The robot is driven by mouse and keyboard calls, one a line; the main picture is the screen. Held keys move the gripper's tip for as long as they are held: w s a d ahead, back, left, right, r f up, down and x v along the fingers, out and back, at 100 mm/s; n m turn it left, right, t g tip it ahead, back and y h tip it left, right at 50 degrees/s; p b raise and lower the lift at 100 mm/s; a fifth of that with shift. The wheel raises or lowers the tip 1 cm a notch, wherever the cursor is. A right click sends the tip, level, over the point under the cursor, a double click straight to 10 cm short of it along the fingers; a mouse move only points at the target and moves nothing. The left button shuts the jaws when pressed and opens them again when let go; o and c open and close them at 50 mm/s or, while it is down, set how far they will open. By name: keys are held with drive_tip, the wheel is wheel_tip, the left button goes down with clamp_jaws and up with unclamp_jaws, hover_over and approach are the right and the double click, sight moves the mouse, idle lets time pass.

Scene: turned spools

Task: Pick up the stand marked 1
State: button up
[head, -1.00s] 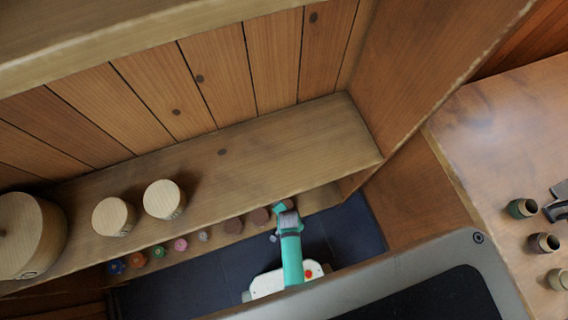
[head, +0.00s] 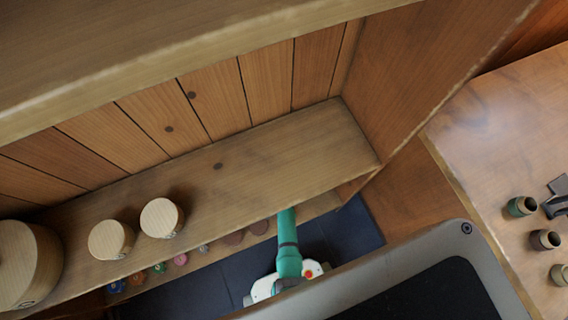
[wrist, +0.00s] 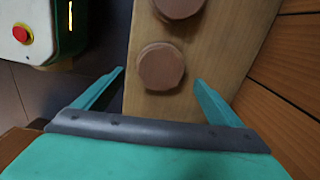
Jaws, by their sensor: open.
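In the wrist view, my gripper (wrist: 159,77) is open, with its two teal fingers apart on either side of a round brown piece (wrist: 161,66). That piece stands on a light wooden shelf board (wrist: 146,104); I cannot tell whether the fingers touch it. A second brown piece (wrist: 179,5) is cut off at the top edge. In the head view, my teal arm reaches under the upper shelf, which hides the gripper. Two brown tops (head: 259,227) (head: 233,237) show on the lower shelf. I cannot read a 1 on any piece.
Grey, pink, green, orange and blue pieces continue the lower row leftward, the pink one (head: 181,259) among them. The upper shelf (head: 255,165) holds pale wooden spools (head: 161,218) (head: 111,240). Small pots (head: 522,206) stand on the right table. Plank walls (wrist: 288,84) flank the lower shelf.

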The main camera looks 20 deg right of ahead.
drive_tip(key=shift+w+f, duration=0.15)
drive_tip(key=shift+f, duration=0.2)
wheel_tip(320, 180, down, 3)
drive_tip(key=shift+r, duration=0.2)
drive_tip(key=shift+f, duration=1)
drive_tip(key=c, duration=1.3)
